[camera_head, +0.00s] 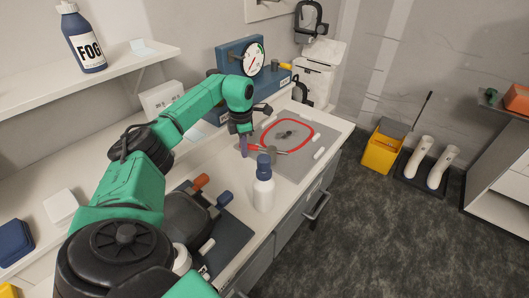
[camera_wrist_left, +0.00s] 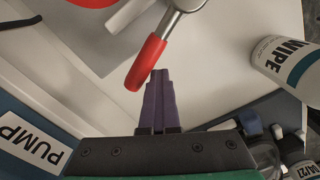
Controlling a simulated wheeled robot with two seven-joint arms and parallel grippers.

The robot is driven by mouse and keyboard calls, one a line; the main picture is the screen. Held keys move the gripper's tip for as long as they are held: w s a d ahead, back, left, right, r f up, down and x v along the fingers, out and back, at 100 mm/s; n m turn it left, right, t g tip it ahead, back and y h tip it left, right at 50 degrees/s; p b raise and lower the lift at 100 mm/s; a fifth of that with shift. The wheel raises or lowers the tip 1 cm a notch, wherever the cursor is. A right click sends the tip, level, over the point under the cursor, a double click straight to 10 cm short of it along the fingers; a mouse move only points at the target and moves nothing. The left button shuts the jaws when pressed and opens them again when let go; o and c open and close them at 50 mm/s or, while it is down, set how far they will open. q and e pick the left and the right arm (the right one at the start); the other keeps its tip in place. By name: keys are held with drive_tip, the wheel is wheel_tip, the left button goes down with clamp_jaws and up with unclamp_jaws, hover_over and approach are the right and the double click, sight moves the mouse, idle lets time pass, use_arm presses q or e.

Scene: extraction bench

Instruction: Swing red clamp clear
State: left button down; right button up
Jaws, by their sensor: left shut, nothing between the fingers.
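The red clamp shows as a red grip (camera_head: 253,148) on a grey metal bar, lying near the left edge of the grey mat on the bench. In the left wrist view the red grip (camera_wrist_left: 146,62) slants down from the metal bar toward my fingertips. My left gripper (camera_head: 243,150) points down just left of the red grip. Its purple fingers (camera_wrist_left: 160,78) are shut and empty, with the tips close beside the grip's lower end. I cannot tell whether they touch it. My right gripper is not in view.
A white bottle with a blue cap (camera_head: 263,187) stands close by; it also shows in the left wrist view (camera_wrist_left: 292,68). A red ring (camera_head: 313,133) lies on the mat (camera_head: 291,172). A blue gauge panel (camera_head: 232,57) stands behind. A dark device with orange and blue handles (camera_head: 188,216) sits nearer.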

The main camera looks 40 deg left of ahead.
use_arm(q)
drive_tip(key=shift+w+a, duration=0.15)
wheel_tip(320, 180, up, 8)
drive_tip(key=d+p, duration=0.1)
drive_tip(key=p, duration=0.6)
idle(0.4)
